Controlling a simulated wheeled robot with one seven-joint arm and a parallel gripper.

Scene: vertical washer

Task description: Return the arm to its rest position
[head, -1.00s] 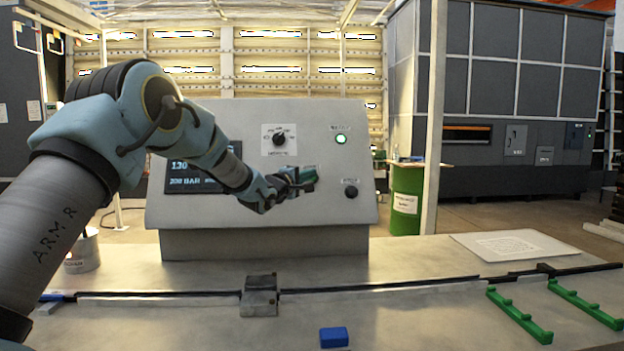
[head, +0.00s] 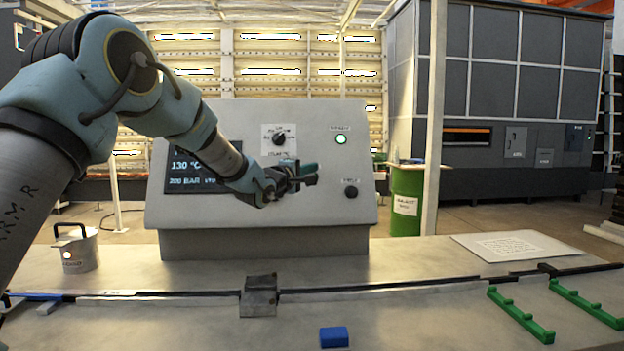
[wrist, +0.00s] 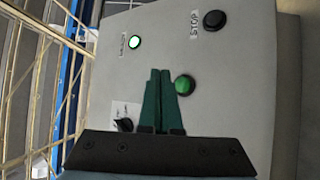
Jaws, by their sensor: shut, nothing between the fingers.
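My gripper (head: 308,174) is in front of the sloped grey control panel (head: 220,225) in the head view, with my arm reaching in from the left. Its green fingers are together and empty; they also show in the wrist view (wrist: 158,78). In the wrist view a green button (wrist: 184,85) is just to the right of the fingertips, and I cannot tell the gap to the panel. The lit green lamp (wrist: 134,41) and the black stop button (wrist: 214,20) are farther up in that view. The gripper covers the green button in the head view.
A metal bench (head: 400,265) carries a low metal block (head: 260,296), a blue block (head: 334,337), green racks (head: 520,315) and a white board (head: 514,245). A grey can (head: 77,250) stands at left. A post (head: 434,120) and green drum (head: 405,200) stand at right.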

